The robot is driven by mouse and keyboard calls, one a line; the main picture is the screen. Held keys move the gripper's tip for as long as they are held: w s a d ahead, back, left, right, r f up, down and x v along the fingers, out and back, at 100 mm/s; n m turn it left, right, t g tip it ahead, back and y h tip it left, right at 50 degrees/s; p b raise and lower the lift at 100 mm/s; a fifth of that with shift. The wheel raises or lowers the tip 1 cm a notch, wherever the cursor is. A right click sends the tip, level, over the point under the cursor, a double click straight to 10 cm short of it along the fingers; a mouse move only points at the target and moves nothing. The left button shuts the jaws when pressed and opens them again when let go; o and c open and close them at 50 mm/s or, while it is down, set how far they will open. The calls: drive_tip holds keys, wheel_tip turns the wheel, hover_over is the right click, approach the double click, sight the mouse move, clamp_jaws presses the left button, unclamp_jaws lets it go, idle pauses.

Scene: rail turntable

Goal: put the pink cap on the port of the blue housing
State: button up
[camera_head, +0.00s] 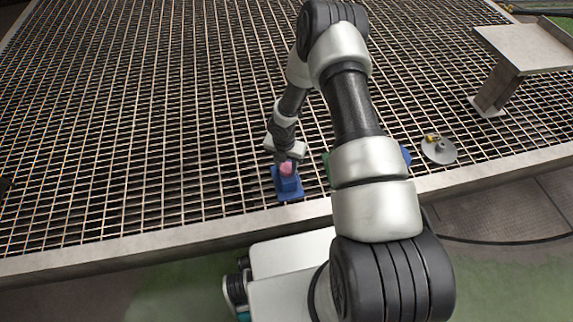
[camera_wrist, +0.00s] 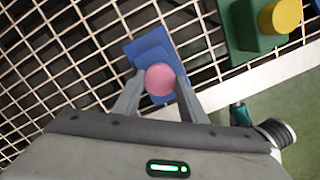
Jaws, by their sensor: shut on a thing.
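The pink cap (camera_wrist: 160,79) is between the two fingers of my gripper (camera_wrist: 157,88), which is shut on it. The blue housing (camera_wrist: 150,52) shows behind and beyond the cap in the wrist view, resting on the metal grating. In the head view the pink cap (camera_head: 286,168) appears over the blue housing (camera_head: 288,187), with my gripper (camera_head: 286,164) just above it. The port of the blue housing is hidden behind the cap and fingers. I cannot tell whether the cap touches the housing.
A green housing (camera_wrist: 245,40) with a yellow cap (camera_wrist: 279,16) stands to the right. A grey disc (camera_head: 439,151) with a small yellow part lies farther right. A raised metal plate on a post (camera_head: 497,88) stands at the back right. The grating at left is clear.

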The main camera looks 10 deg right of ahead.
drive_tip(key=shift+f, duration=0.15)
drive_tip(key=o, duration=1)
drive_tip(key=r+p, duration=0.1)
drive_tip(key=r, duration=0.4)
drive_tip(key=s+r+p, duration=0.1)
drive_tip(key=r+p, duration=0.1)
drive_tip(key=r, duration=0.4)
drive_tip(key=a+r+p, duration=0.1)
drive_tip(key=r+p, duration=0.1)
drive_tip(key=r, duration=0.4)
drive_tip(key=shift+s+r, duration=0.2)
drive_tip(key=shift+s, duration=0.15)
